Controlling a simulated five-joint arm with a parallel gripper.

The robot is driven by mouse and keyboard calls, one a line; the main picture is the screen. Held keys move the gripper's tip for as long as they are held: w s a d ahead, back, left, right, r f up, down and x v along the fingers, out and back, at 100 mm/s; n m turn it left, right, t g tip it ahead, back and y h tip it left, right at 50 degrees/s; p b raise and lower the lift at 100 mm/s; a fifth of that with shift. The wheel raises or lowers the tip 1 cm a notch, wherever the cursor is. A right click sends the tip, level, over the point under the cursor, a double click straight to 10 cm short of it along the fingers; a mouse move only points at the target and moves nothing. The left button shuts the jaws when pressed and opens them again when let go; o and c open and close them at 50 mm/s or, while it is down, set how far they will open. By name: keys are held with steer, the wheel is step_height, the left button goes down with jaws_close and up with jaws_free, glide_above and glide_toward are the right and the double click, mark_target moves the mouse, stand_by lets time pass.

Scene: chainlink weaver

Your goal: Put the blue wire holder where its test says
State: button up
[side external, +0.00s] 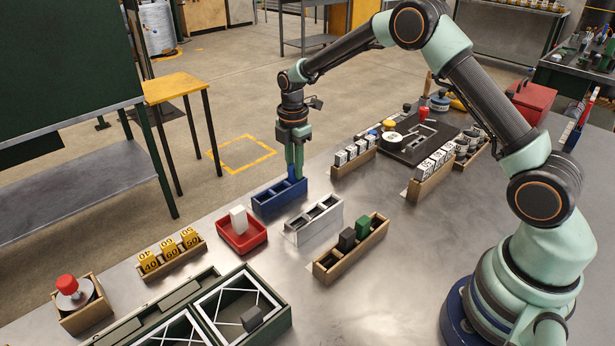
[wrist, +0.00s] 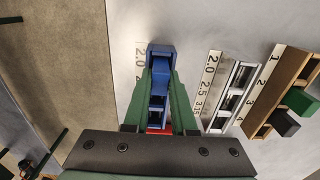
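The blue wire holder (side external: 292,173) is a small blue block at the far right end of the blue tray (side external: 268,205). My gripper (side external: 295,171) points straight down there, its green fingers close on both sides of the block. In the wrist view my fingertips (wrist: 161,76) flank the blue block (wrist: 160,67), with the blue tray (wrist: 157,112) below it. The fingers look shut on the block. How deep it sits in the end compartment is hidden. The blue tray's other compartments look empty.
A red tray (side external: 259,239) holds a white block (side external: 239,219). A white slotted rack (side external: 304,232) looks empty. A wooden rack (side external: 325,269) holds a dark block (side external: 347,239) and a green block (side external: 362,228).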

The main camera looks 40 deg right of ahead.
steer(key=o, duration=0.5)
step_height(320, 180, up, 12)
stand_by(0.4)
steer(key=shift+r, duration=0.15)
steer(key=s+r+m+t, duration=0.3)
steer(key=s+r+m, duration=0.65)
steer(key=s, duration=0.25)
steer(key=s+a+f+m+t, duration=0.1)
steer(key=s+f+m+t, duration=0.1)
steer(key=s+m, duration=0.6)
steer(key=s, duration=0.3)
steer(key=shift+t, duration=0.3)
